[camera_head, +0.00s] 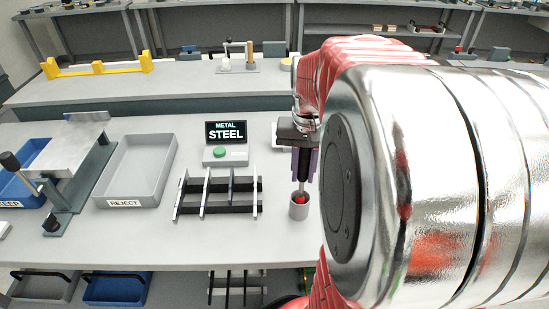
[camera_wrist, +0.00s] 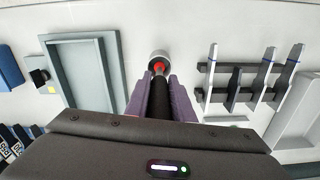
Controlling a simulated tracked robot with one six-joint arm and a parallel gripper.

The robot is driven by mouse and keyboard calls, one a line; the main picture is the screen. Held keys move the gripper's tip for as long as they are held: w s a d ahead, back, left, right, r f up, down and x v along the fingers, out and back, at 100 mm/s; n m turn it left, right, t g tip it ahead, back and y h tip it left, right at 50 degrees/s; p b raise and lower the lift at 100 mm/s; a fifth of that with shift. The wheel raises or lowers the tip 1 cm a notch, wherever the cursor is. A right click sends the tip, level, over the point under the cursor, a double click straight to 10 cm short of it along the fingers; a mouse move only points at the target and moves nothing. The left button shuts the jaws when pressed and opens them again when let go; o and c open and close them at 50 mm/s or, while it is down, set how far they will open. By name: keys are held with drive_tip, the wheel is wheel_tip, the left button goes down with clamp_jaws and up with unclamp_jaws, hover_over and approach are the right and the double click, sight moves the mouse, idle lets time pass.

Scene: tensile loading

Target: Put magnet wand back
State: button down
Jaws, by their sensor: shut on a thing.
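My gripper (camera_wrist: 160,100) is shut on the black handle of the magnet wand (camera_wrist: 159,103); its purple fingers close on the handle from both sides. In the head view my gripper (camera_head: 304,165) holds the wand upright, and the wand's metal rod and red tip (camera_head: 300,196) point down. The tip is at the mouth of a small grey cylindrical holder (camera_head: 299,209) on the bench. The holder also shows in the wrist view (camera_wrist: 159,56), with the red tip over its opening. I cannot tell how deep the tip sits.
A black rack with several metal strips (camera_head: 217,193) stands left of the holder. Behind it is a "METAL STEEL" display (camera_head: 226,132) with a green button (camera_head: 220,152). A grey REJECT tray (camera_head: 136,172) lies further left. My arm hides the right side.

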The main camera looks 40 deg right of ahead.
sight(302, 181)
drive_tip(key=shift+f, duration=1.9)
drive_tip(key=c, duration=1.5)
unclamp_jaws()
drive_tip(key=shift+f, duration=0.1)
drive_tip(key=shift+c, duration=0.2)
wheel_tip(302, 181, up, 12)
drive_tip(key=shift+r, duration=0.15)
